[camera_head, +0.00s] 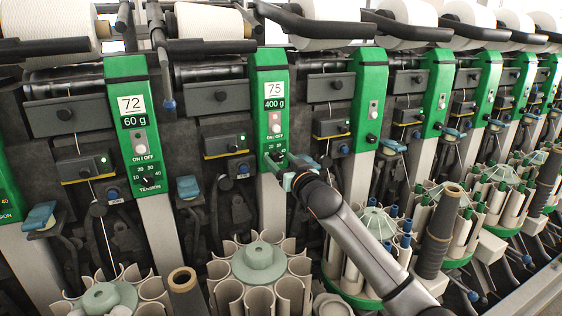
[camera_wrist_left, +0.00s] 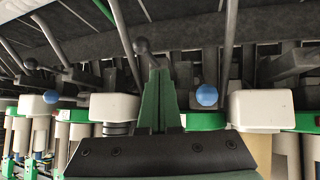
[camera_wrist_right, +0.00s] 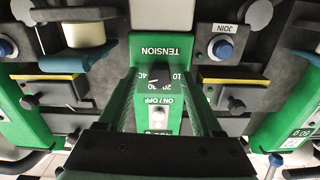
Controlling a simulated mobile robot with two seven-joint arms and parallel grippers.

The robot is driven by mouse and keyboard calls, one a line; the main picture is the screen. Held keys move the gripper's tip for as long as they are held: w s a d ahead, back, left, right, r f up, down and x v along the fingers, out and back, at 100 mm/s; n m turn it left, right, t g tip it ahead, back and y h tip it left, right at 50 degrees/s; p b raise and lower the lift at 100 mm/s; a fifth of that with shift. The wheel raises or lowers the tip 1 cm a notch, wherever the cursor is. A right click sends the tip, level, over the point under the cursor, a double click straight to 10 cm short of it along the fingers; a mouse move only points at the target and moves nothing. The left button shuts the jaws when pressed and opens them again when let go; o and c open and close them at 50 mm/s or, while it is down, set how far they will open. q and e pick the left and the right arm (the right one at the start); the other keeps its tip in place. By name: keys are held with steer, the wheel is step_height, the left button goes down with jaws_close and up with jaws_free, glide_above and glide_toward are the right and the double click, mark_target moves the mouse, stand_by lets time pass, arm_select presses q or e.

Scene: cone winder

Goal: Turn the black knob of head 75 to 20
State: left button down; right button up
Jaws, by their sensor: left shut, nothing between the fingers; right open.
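Head 75's green panel (camera_head: 268,90) carries a "75" label, a "400 g" display and a black knob at its lower end. My right gripper (camera_head: 281,167) is at that knob and partly hides it in the head view. In the right wrist view the dial is upside down, with the dark knob (camera_wrist_right: 158,77) between the open fingers (camera_wrist_right: 163,98). A pale mark on the knob seems to lie on the 30–40 side; its exact reading is too small to tell. My left gripper (camera_wrist_left: 160,95) is shut and empty in the left wrist view, and is out of the head view.
Head 72's panel (camera_head: 136,120) stands to the left, with its own tension knob. A blue join button (camera_wrist_right: 222,48) is beside the dial. Bobbin magazines (camera_head: 262,262) stand below, and thread cones (camera_head: 210,20) sit above. Blue-tipped levers (camera_wrist_left: 207,95) are close to the left gripper.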

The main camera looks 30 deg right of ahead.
steer(key=shift+c, duration=0.4)
steer(key=c, duration=0.4)
jaws_close()
arm_select(q)
steer(key=shift+s+f, duration=0.15)
steer(key=shift+s, duration=0.15)
